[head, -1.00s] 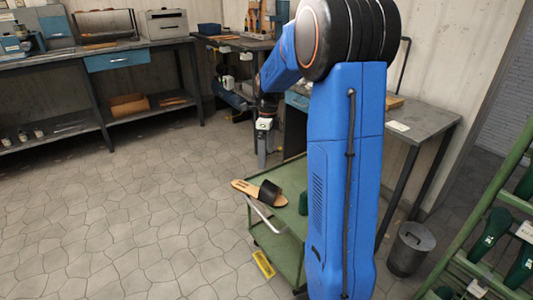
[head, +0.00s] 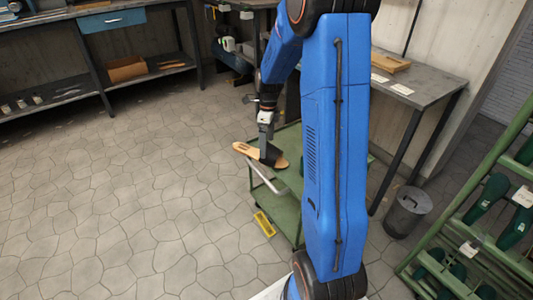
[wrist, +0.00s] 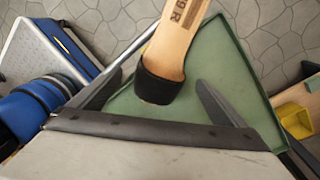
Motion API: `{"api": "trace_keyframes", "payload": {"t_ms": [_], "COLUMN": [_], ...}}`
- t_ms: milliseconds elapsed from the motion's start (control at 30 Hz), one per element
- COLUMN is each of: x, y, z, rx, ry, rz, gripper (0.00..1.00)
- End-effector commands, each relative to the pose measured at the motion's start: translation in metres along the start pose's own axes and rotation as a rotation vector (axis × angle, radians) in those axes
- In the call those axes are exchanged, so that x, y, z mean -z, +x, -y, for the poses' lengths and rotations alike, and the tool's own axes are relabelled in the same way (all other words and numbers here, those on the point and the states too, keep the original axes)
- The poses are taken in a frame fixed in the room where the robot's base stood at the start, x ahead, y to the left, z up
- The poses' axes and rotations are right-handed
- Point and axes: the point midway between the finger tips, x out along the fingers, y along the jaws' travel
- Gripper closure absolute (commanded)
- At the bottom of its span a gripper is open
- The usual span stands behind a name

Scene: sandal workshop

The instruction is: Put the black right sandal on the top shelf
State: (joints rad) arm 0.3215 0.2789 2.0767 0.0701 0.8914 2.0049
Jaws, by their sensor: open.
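The black sandal (head: 274,155), with a tan footbed and a wide black strap, lies on the top of a green cart near its left edge. In the wrist view the sandal (wrist: 165,72) lies between the two spread fingers, toe end toward my gripper, with printed marks on its footbed. My gripper (head: 264,150) is open just above the sandal's strap; in the wrist view its fingers (wrist: 155,95) are apart on either side of it. I cannot tell whether either finger touches it. A green rack (head: 475,215) at the right holds dark green footwear-shaped pieces on slanted shelves.
The green cart (head: 292,185) has a pale handle and a yellow item (head: 265,224) low at its front. A grey bin (head: 408,212) stands between a workbench (head: 430,95) and the rack. Tiled floor is open at left.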

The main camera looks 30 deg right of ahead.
Motion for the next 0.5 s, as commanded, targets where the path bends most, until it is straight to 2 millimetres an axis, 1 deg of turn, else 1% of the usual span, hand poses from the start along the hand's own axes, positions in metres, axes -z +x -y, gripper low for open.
{"api": "trace_keyframes", "payload": {"t_ms": [33, 200, 333, 500], "x": [0.000, 0.000, 0.000, 0.000], "y": [0.009, 0.033, 0.045, 0.053], "z": [0.000, 0.000, 0.000, 0.000], "rx": [-0.003, -0.003, -0.002, 0.000], "ry": [0.000, 0.000, 0.000, 0.000], "rz": [-0.001, -0.001, -0.001, 0.000], "gripper": [0.04, 0.04, 0.04, 0.04]}}
